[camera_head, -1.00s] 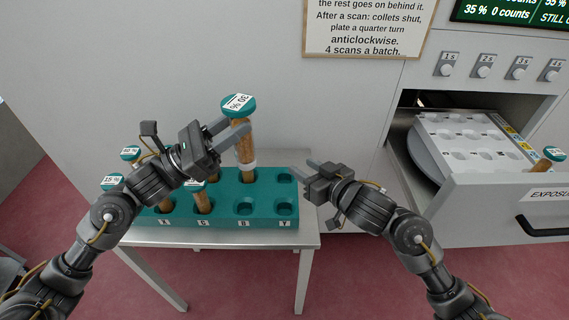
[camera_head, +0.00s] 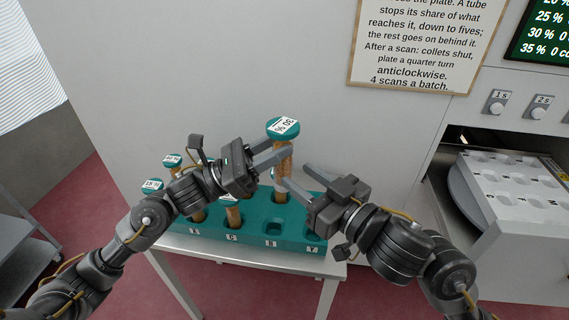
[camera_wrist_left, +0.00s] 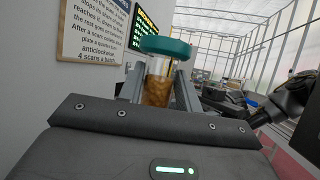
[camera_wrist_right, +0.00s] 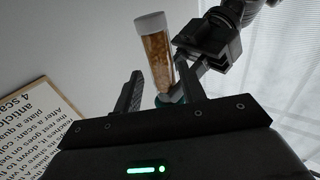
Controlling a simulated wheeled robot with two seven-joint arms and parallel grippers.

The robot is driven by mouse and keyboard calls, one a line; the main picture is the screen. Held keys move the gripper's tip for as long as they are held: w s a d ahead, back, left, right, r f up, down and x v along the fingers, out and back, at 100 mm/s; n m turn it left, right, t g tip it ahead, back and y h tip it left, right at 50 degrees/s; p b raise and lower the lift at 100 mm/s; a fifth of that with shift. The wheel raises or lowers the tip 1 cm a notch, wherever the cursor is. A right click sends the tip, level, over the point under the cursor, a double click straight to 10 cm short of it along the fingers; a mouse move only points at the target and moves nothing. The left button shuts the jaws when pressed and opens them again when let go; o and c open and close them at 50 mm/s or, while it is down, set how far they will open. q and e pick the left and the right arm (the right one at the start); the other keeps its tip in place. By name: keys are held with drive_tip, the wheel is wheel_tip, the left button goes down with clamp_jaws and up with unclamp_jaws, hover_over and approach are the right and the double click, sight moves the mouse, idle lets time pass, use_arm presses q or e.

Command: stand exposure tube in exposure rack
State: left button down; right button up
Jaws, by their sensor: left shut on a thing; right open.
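My left gripper (camera_head: 284,153) is shut on a tube (camera_head: 283,180) of brown grain with a teal cap (camera_head: 283,127) labelled 30 %. The tube is nearly upright, cap up, above the back of a teal rack (camera_head: 252,241). The left wrist view shows the tube (camera_wrist_left: 157,88) between the left fingers, below its cap (camera_wrist_left: 166,47). My right gripper (camera_head: 297,175) is open beside the tube's lower part. In the right wrist view the tube (camera_wrist_right: 156,50) lies between the right fingers' lines; I cannot tell whether they touch it.
The teal rack stands on a metal table (camera_head: 330,268) with several other capped tubes at its left and empty holes at its front right. An open drawer with a white holed block (camera_head: 510,185) is at the right. A framed sign (camera_head: 425,45) hangs behind.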

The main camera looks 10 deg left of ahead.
drive_tip(key=x, duration=0.8)
drive_tip(key=c, duration=0.6)
use_arm(q)
drive_tip(key=c, duration=0.9)
unclamp_jaws()
use_arm(e)
drive_tip(key=shift+c, duration=0.6)
